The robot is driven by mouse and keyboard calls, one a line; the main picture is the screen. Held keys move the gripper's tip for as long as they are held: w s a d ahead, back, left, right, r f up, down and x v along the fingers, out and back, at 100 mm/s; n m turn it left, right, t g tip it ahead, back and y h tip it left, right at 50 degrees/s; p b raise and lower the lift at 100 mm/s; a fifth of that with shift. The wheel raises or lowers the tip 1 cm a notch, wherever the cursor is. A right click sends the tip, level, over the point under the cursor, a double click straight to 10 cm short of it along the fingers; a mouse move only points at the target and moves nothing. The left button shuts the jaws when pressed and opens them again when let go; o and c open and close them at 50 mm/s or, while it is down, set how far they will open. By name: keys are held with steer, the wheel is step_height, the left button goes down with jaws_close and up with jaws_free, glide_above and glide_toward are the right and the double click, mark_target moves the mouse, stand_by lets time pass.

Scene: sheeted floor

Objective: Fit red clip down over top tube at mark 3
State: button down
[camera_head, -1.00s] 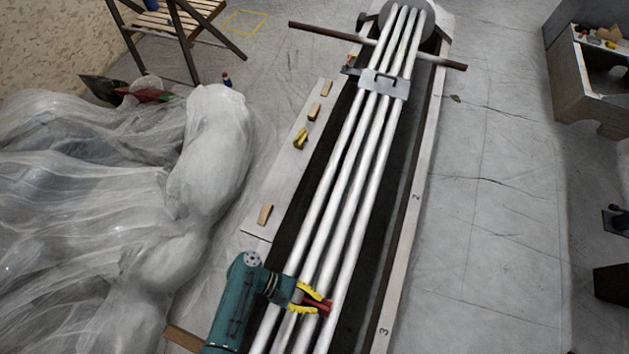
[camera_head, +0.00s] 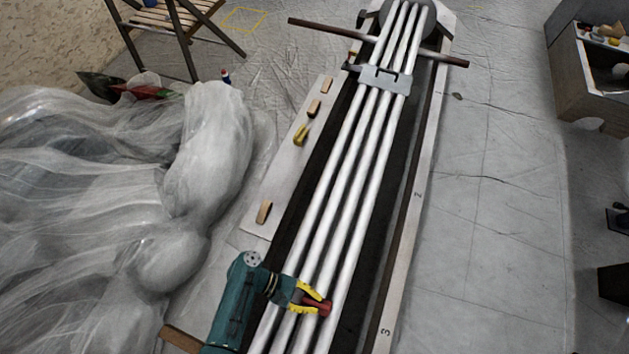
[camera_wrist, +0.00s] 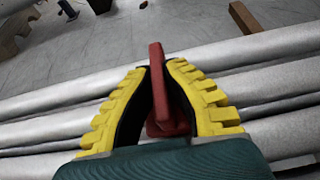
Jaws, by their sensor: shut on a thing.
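My gripper (camera_head: 313,298) has yellow fingers and is shut on a red clip (camera_head: 325,307). In the wrist view the clip (camera_wrist: 158,85) stands between the two yellow fingers (camera_wrist: 157,72), with the silver tubes behind it. The silver tubes (camera_head: 350,190) run side by side along a dark bed. The gripper and clip are over the near part of the tubes. I cannot tell whether the clip touches a tube. Mark 3 (camera_head: 386,333) is on the pale strip to the right of the tubes, slightly nearer than the clip.
A grey bracket (camera_head: 384,79) and a brown crossbar (camera_head: 440,56) cross the tubes at the far end. A pale board (camera_head: 285,172) with several small blocks lies left of the bed. Clear plastic sheeting (camera_head: 90,220) fills the left. The floor right of the strip is mostly clear.

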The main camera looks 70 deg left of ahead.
stand_by(0.4)
steer(key=c, duration=1.2)
jaws_free()
steer(key=shift+o, duration=0.2)
steer(key=shift+a, duration=0.1)
steer(key=v, duration=0.7)
steer(key=shift+s+a, duration=0.1)
steer(key=shift+s, duration=0.1)
